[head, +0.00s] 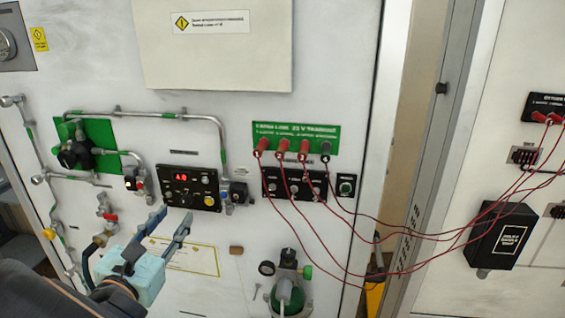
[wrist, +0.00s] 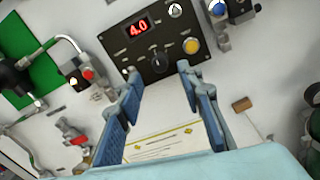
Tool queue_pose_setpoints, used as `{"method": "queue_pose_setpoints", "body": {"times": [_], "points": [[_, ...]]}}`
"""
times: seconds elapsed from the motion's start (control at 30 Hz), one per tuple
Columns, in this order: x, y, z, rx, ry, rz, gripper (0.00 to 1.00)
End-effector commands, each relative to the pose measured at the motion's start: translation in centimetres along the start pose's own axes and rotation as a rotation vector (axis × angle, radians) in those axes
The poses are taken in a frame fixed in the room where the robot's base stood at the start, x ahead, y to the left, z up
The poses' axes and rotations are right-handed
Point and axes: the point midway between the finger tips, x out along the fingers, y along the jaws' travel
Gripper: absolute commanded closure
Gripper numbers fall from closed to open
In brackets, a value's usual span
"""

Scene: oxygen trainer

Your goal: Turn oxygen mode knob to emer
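The oxygen control panel (head: 189,187) is a black box on the white wall with a red lit display. In the wrist view the panel (wrist: 160,46) sits at the top centre, and its display (wrist: 138,26) reads 4.0. A dark round mode knob (wrist: 160,62) is low on the panel's middle; its setting is too small to read. A yellow round button (wrist: 191,46) is to its right. My gripper (head: 174,222) has blue fingers, open and empty, below the panel in the head view. In the wrist view the gripper (wrist: 155,85) has its fingertips just below the knob, apart from it.
A green plate with a black valve (head: 75,150) and metal pipes are left of the panel. A red-handled valve (head: 110,217) is at lower left. Red cables (head: 330,222) hang at right. A green cylinder with gauge (head: 287,285) stands below.

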Motion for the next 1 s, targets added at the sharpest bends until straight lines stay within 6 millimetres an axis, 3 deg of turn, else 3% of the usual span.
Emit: {"method": "queue_pose_setpoints", "body": {"times": [0.1, 0.3, 0.63, 0.93, 1.0], "points": [[2.1, -0.1, 0.1, -0.001, -0.001, -0.002, 0.66], [3.9, 0.0, 0.0, -0.001, 0.0, -0.001, 0.66], [4.2, 0.0, 0.0, 0.001, 0.001, 0.0, 0.66], [4.2, 0.0, 0.0, 0.001, 0.002, 0.0, 0.99], [4.2, 0.0, 0.0, 0.001, 0.002, 0.0, 1.0]]}}
